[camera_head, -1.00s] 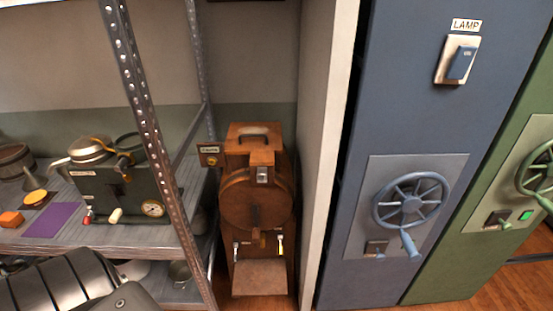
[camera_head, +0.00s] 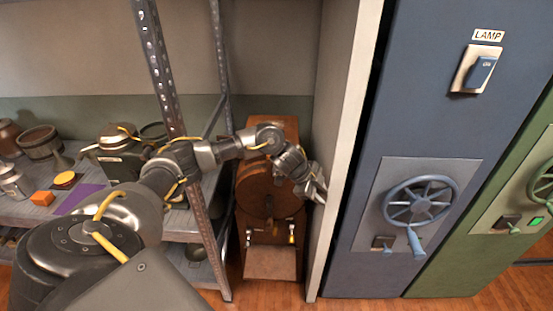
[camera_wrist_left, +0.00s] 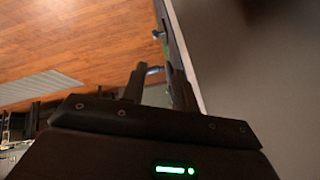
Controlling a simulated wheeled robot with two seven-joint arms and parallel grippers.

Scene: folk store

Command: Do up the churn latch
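The wooden churn (camera_head: 252,197), a brown drum in an upright wooden frame, stands between the shelf and a pale wall panel. My left arm reaches across its upper part and hides the metal latch on the drum's front. My left gripper (camera_head: 318,184) is right of the drum, close to the pale panel, with nothing seen in it. In the left wrist view its two fingers (camera_wrist_left: 157,85) stand apart with a gap between them. My right gripper is not in view.
A metal shelf post (camera_head: 160,70) rises left of the churn. The pale wall panel (camera_head: 345,130) stands close on the right, beside a blue cabinet (camera_head: 415,110) with a handwheel (camera_head: 420,200). Wooden floor (camera_head: 350,304) shows in front.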

